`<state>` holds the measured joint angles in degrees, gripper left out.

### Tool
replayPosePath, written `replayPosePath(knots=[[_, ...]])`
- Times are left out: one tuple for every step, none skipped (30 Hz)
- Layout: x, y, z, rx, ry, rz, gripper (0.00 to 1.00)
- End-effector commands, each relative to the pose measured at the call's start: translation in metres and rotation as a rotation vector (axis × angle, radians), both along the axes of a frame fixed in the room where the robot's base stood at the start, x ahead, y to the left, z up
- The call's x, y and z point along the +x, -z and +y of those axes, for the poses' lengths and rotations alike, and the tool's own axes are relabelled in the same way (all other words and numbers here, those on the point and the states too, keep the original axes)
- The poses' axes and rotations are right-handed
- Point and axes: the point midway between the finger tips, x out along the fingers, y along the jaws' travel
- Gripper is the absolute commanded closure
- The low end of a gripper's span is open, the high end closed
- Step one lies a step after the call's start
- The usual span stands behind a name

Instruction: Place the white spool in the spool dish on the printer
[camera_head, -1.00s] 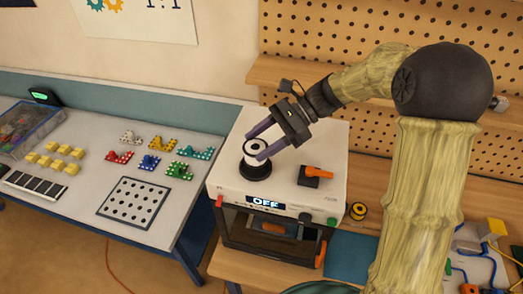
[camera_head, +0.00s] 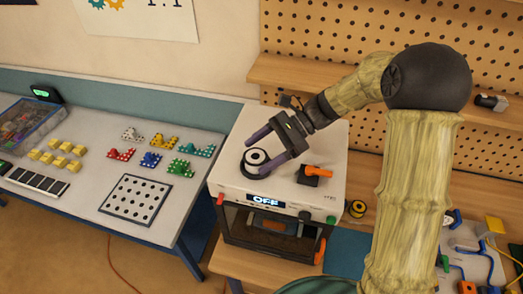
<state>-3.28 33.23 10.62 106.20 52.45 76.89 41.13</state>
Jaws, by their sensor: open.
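The white spool (camera_head: 256,157) has a black centre and sits in the dark round spool dish (camera_head: 250,171) on top of the white printer (camera_head: 228,179). My gripper (camera_head: 261,155) is open, with its two purple fingers spread on either side of the spool. I see space between the fingers and the spool, though the far side is partly hidden. The printer's front display reads OFF.
An orange and black part (camera_head: 315,174) stands on the printer right of the dish. A small yellow and black spool (camera_head: 356,209) lies right of the printer. The left table (camera_head: 92,190) holds colored brackets and yellow blocks. A pegboard shelf (camera_head: 340,95) is behind.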

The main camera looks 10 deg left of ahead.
Motion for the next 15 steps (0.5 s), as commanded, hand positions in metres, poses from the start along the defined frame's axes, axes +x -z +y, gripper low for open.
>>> replayPosePath(knots=[[0.0,0.0,0.0,0.0,0.0,-0.001,0.23],[0.001,-0.001,-0.001,0.0,0.0,-0.001,0.23],[0.001,-0.001,-0.001,0.0,0.0,-0.001,0.23],[0.002,-0.002,-0.003,0.0,0.0,-0.001,0.23],[0.003,-0.002,-0.004,0.002,-0.001,-0.001,0.23],[0.006,-0.004,-0.007,0.003,-0.001,-0.002,0.23],[0.008,-0.005,-0.01,0.002,0.001,-0.003,0.23],[0.01,-0.007,-0.013,0.002,0.001,-0.003,0.23],[0.013,-0.009,-0.019,0.001,0.003,-0.004,0.23],[0.015,-0.012,-0.022,0.001,0.001,-0.004,0.23],[0.018,-0.014,-0.026,0.002,0.002,-0.005,0.23],[0.022,-0.018,-0.032,0.002,0.002,-0.006,0.23],[0.025,-0.021,-0.037,0.001,0.003,-0.005,0.23],[0.027,-0.024,-0.041,0.001,0.002,-0.006,0.23],[0.031,-0.027,-0.048,0.002,0.002,-0.005,0.23]])
